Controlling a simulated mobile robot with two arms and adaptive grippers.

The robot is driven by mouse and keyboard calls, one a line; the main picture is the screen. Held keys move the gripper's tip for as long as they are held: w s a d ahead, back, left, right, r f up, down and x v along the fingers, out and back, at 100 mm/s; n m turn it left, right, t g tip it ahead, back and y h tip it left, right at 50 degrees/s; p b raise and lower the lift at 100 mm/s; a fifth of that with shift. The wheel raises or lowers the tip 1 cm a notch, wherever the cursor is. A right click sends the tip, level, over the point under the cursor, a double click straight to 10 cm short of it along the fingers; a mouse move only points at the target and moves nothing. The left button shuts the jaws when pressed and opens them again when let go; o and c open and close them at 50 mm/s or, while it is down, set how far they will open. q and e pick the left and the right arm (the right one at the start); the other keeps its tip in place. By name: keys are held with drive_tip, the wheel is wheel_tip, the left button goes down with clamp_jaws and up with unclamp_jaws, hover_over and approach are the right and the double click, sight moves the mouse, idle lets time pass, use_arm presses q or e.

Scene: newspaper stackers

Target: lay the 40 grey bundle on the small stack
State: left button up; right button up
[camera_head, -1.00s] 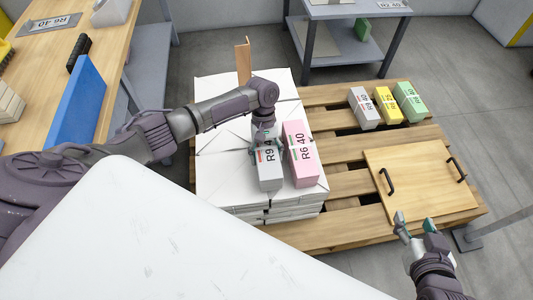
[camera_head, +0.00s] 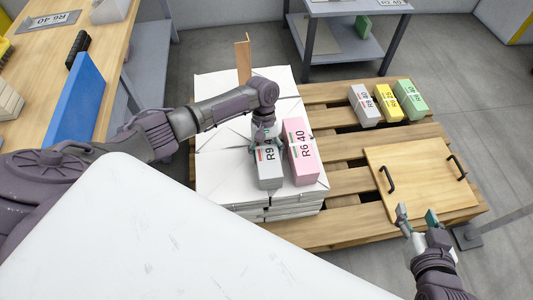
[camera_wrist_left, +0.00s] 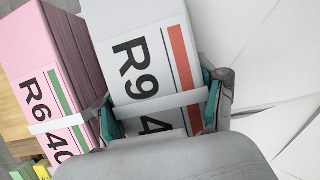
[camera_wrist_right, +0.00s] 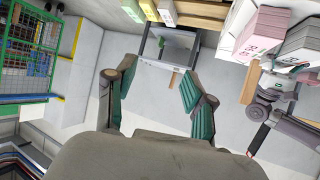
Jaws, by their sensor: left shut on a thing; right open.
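A grey bundle (camera_head: 270,173) marked R9 4, the rest of its label covered, lies on top of the white stack (camera_head: 225,150). My left gripper (camera_head: 266,138) is over its far end and shut on it. In the left wrist view my left fingers (camera_wrist_left: 163,108) grip both sides of the grey bundle (camera_wrist_left: 145,40). A pink bundle (camera_head: 300,155) marked R6 40 lies close beside it on the right. Another grey bundle (camera_head: 364,107) stands in a row at the pallet's back right. My right gripper (camera_head: 418,217) is open and empty near the pallet's front right.
A yellow bundle (camera_head: 386,104) and a green bundle (camera_head: 410,101) stand beside the second grey one. A wooden board (camera_head: 420,185) with two black handles lies on the pallet (camera_head: 345,180). A brown upright piece (camera_head: 243,62) stands behind the white stack. A wooden table (camera_head: 110,75) is at left.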

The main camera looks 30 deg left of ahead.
use_arm(q)
drive_tip(key=shift+f, duration=0.15)
drive_tip(key=shift+f, duration=0.1)
idle(0.3)
drive_tip(key=o, duration=1.8)
drive_tip(key=shift+o, duration=0.5)
drive_tip(key=shift+f, duration=0.1)
